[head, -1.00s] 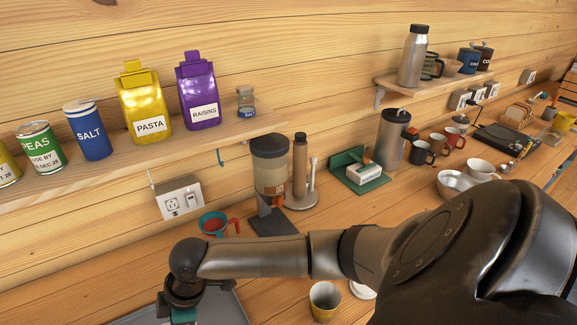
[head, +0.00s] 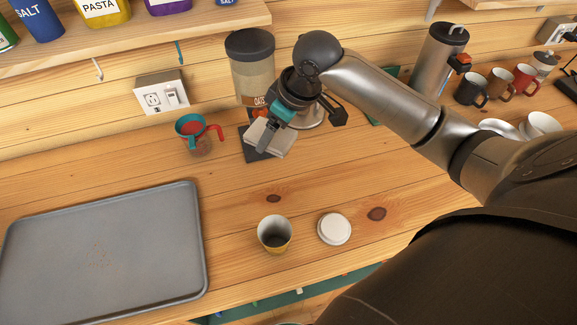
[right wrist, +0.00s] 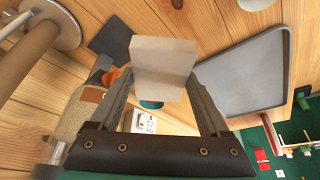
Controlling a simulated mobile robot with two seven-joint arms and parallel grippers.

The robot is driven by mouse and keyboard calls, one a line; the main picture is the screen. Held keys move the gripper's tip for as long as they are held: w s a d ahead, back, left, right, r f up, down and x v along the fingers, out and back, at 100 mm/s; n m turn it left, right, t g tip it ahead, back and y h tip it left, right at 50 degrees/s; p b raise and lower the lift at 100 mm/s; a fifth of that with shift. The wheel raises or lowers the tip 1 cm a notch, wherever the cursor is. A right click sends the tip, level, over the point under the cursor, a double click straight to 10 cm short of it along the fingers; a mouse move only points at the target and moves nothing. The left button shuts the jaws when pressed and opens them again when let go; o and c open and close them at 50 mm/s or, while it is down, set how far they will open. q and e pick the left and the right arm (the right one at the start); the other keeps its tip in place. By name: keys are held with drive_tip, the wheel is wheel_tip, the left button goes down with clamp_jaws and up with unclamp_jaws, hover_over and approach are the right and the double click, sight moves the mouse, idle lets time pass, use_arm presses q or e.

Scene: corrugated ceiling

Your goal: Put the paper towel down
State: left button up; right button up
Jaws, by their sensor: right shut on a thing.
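My right gripper (head: 275,125) hangs over the counter in front of the oats dispenser. It is shut on a pale, flat-sided block (head: 270,138), apparently the folded paper towel. In the right wrist view the paper towel (right wrist: 165,65) sits between the two fingers of the right gripper (right wrist: 165,85). It appears held above the dark base plate (head: 262,154), but I cannot tell whether they touch. My left gripper is not in view.
The oats dispenser (head: 252,75) stands close behind the gripper. A teal-and-red cup (head: 190,128) is to its left. A grey tray (head: 100,250), a yellow cup (head: 274,235) and a white lid (head: 334,229) are in front. Bare counter (head: 225,200) lies between them.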

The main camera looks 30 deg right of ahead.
drive_tip(key=b, duration=0.2)
hover_over(273, 190)
drive_tip(key=f, duration=1.4)
drive_tip(key=shift+s+d+f, duration=0.1)
drive_tip(key=shift+s+d, duration=0.1)
drive_tip(key=shift+d, duration=0.15)
drive_tip(key=shift+f, duration=2.6)
drive_tip(key=shift+f, duration=0.15)
drive_tip(key=shift+f+b, duration=0.15)
drive_tip(key=shift+b, duration=0.15)
drive_tip(key=o, duration=1)
drive_tip(key=shift+o, duration=0.2)
drive_tip(key=shift+s, duration=0.1)
drive_tip(key=shift+s+a+f, duration=0.1)
drive_tip(key=shift+r, duration=0.55)
drive_tip(key=p+v, duration=0.2)
drive_tip(key=v, duration=0.9)
drive_tip(key=shift+d+r, duration=0.25)
drive_tip(key=shift+r, duration=0.1)
